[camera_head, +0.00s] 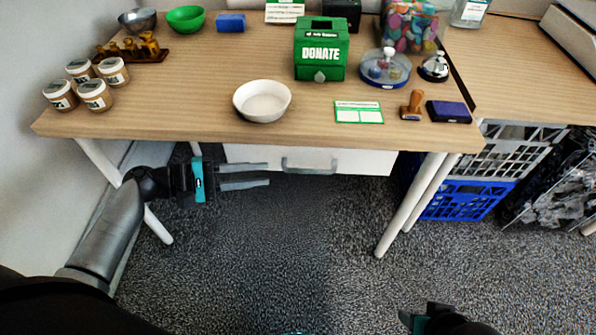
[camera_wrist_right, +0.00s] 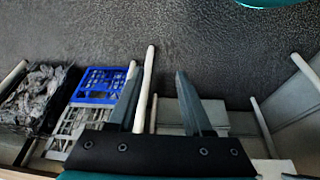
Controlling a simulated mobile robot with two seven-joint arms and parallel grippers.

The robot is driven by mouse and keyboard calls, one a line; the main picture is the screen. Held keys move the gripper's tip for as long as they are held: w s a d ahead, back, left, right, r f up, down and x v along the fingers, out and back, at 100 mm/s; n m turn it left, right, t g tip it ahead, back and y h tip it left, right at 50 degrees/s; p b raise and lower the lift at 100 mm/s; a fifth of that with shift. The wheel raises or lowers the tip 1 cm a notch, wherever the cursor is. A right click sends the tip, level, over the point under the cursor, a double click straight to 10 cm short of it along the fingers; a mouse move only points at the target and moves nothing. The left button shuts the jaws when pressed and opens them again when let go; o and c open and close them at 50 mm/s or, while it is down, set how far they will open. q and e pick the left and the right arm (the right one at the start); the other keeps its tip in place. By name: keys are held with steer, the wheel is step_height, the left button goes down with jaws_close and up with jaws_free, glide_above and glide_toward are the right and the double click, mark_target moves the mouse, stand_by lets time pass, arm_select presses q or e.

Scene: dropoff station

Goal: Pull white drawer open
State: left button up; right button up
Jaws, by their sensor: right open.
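The white drawer (camera_head: 345,160) hangs under the front edge of the wooden table and looks shut. Its grey bar handle (camera_head: 308,167) is on the middle of its front. My left gripper (camera_head: 268,175) is open and empty, its two fingers pointing right, just left of the handle and apart from it. My right gripper shows only in part at the bottom right of the head view. In the right wrist view my right gripper (camera_wrist_right: 158,90) has its two fingers spread with nothing held between them.
The table (camera_head: 200,75) carries a white bowl (camera_head: 262,101), a green donation box (camera_head: 321,50), several jars and a stamp (camera_head: 412,105). White table legs (camera_head: 410,205) stand either side of the drawer. A blue crate (camera_head: 462,200) sits at right. The carpet below is clear.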

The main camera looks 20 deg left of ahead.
mark_target(291, 171)
arm_select(q)
steer(key=b+x, duration=0.1)
steer(key=x, duration=0.5)
steer(key=shift+w+d+f+b, duration=0.2)
steer(key=shift+d+b, duration=0.1)
steer(key=shift+b, duration=0.1)
steer(key=shift+x, duration=0.8)
steer(key=shift+w+d+b, duration=0.35)
steer(key=shift+d, duration=0.1)
arm_select(e)
steer(key=shift+w+a+r+t+y, duration=0.15)
steer(key=shift+w+a+r+t, duration=0.2)
steer(key=shift+r, duration=0.25)
steer(key=shift+w+a+r+t+y, duration=0.2)
steer(key=shift+w+a+r+t, duration=0.15)
steer(key=shift+r, duration=0.2)
steer(key=shift+w+a+r+t+y, duration=0.2)
steer(key=shift+a+r+t, duration=0.15)
steer(key=shift+r, duration=0.25)
arm_select(q)
jaws_close()
arm_select(e)
steer(key=shift+d, duration=0.1)
